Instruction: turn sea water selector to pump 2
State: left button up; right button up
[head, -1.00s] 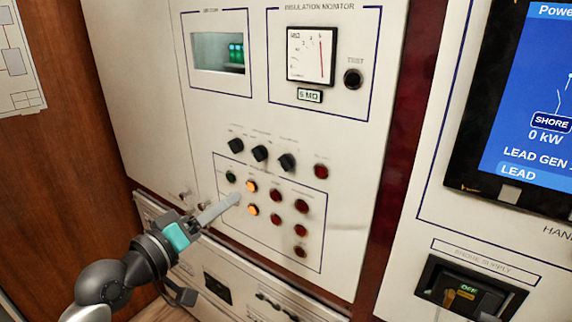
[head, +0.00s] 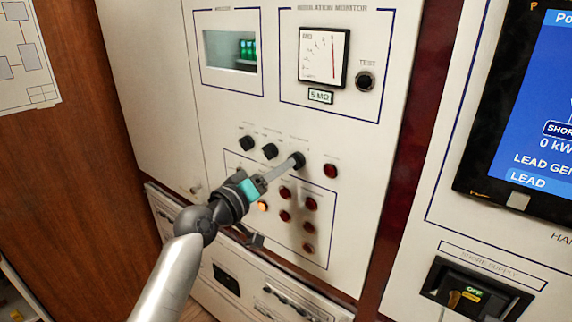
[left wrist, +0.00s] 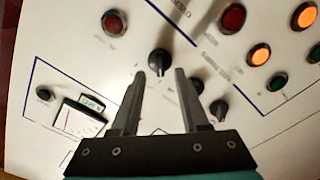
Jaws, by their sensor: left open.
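Three black rotary selector knobs sit in a row on the white panel: a left knob (head: 247,143), a middle knob (head: 270,151) and a right knob (head: 298,160). Their labels are too blurred to read, so I cannot tell which is the sea water selector. My left gripper (head: 289,165) is at the right knob. In the left wrist view the open fingers (left wrist: 160,73) stand either side of this knob (left wrist: 159,61), which is just beyond their tips; contact cannot be told. The other two knobs (left wrist: 197,85) (left wrist: 219,110) lie to the right there. My right gripper is not in view.
A red lamp (head: 331,171) is right of the knobs. Several lamps are below, one lit orange (head: 262,206) beside my gripper. The insulation meter (head: 323,56) and a test button (head: 365,81) are above. A blue screen (head: 545,100) is at the right.

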pick_arm(q)
jog(key=shift+x, duration=1.35)
grip_shut()
